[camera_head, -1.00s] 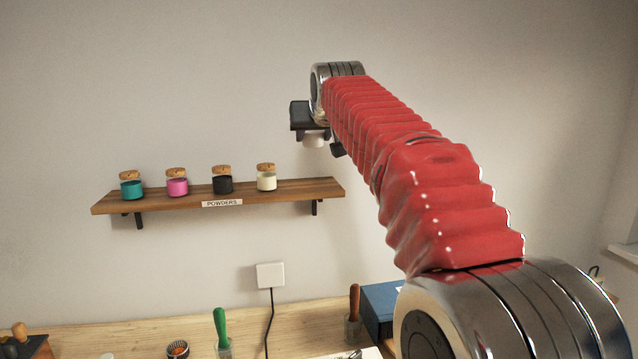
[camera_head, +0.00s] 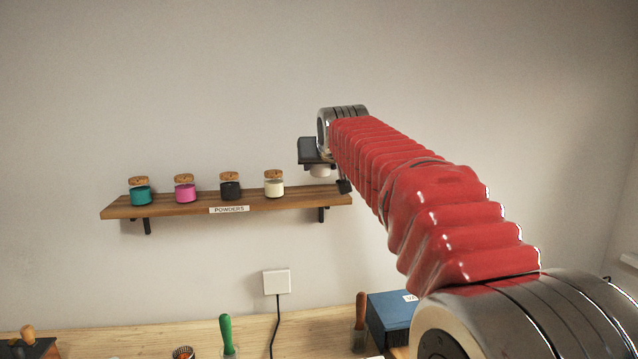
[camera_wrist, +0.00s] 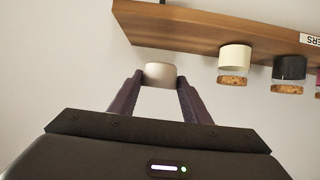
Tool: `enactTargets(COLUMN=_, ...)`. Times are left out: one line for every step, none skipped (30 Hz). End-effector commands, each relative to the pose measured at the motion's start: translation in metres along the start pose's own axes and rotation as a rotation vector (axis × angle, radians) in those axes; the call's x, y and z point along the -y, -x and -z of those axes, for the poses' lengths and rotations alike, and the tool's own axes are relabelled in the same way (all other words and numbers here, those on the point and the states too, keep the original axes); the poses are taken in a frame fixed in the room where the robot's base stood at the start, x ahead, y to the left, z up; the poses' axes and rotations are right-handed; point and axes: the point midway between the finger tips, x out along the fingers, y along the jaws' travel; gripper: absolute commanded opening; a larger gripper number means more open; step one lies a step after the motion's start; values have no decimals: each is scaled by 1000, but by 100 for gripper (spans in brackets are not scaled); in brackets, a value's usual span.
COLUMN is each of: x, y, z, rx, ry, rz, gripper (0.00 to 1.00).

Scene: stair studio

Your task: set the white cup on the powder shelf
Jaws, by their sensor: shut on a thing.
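The white cup (camera_head: 319,171) is held between the fingers of my gripper (camera_wrist: 159,80). In the head view it shows under the dark gripper body, a little above the right end of the powder shelf (camera_head: 180,207). In the wrist view the cup (camera_wrist: 159,70) sits between the two fingertips, close to the shelf edge (camera_wrist: 190,35), with a thin gap of wall between them in the picture. The shelf is a wooden board with a "POWDERS" label. My arm hides part of the gripper in the head view.
Several corked jars stand on the shelf: teal (camera_head: 140,195), pink (camera_head: 185,192), black (camera_head: 231,189) and cream (camera_head: 274,187). The shelf right of the cream jar is bare. A bench (camera_head: 120,340) with a blue box (camera_head: 390,318) lies below.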

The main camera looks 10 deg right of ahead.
Motion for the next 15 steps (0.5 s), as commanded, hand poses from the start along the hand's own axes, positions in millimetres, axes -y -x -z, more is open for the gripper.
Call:
enactTargets(x=0, y=-1, z=-2, rx=-1, ry=0, rz=0, gripper=17)
enactTargets(x=0, y=-1, z=-2, rx=-2, ry=0, rz=0, gripper=17)
enactTargets(x=0, y=-1, z=-2, rx=-2, ry=0, rz=0, gripper=17)
enactTargets(x=0, y=-1, z=-2, rx=-2, ry=0, rz=0, gripper=17)
enactTargets(x=0, y=-1, z=-2, rx=-2, ry=0, rz=0, gripper=17)
enactTargets(x=0, y=-1, z=-2, rx=-2, ry=0, rz=-1, gripper=17)
enactTargets(x=0, y=-1, z=-2, rx=-2, ry=0, rz=-1, gripper=17)
enactTargets(x=-1, y=-1, z=-2, rx=-2, ry=0, rz=-1, gripper=17)
enactTargets(x=-1, y=-1, z=-2, rx=-2, ry=0, rz=-1, gripper=17)
enactTargets(x=-1, y=-1, z=-2, rx=-2, ry=0, rz=-1, gripper=17)
enactTargets(x=-1, y=-2, z=-3, rx=-2, ry=0, rz=-1, gripper=17)
enactTargets(x=-1, y=-2, z=-5, rx=-1, ry=0, rz=-1, gripper=17)
enactTargets(x=-1, y=-3, z=-7, rx=-1, ry=0, rz=-1, gripper=17)
enactTargets(x=-1, y=-4, z=-9, rx=0, ry=0, rz=-1, gripper=17)
enactTargets(x=-1, y=-6, z=-13, rx=0, ry=0, rz=-1, gripper=17)
